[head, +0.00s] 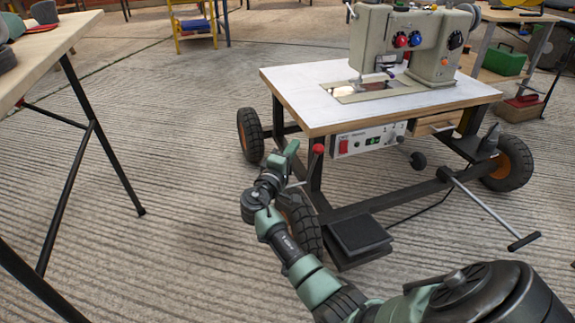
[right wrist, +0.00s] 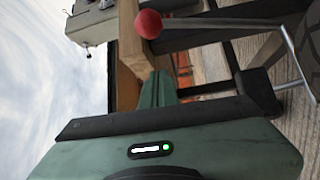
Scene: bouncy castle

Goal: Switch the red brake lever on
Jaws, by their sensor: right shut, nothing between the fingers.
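The red brake lever shows in the head view as a red ball knob (head: 318,149) on a thin metal rod, at the front left corner of the wheeled sewing machine cart. In the right wrist view the red knob (right wrist: 148,23) is near the top, its rod running right. My right gripper (head: 291,149) is shut and empty, just left of the knob in the head view. In the right wrist view its green fingers (right wrist: 160,90) point toward the cart's wooden edge, with a visible gap below the knob. My left gripper is not in view.
The cart's white tabletop (head: 300,92) carries a sewing machine (head: 385,45). A control box (head: 368,140) hangs under its front edge. A black pedal (head: 360,235) and a T-handled bar (head: 490,210) are low in front. A wooden table (head: 45,45) stands left, with open floor between.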

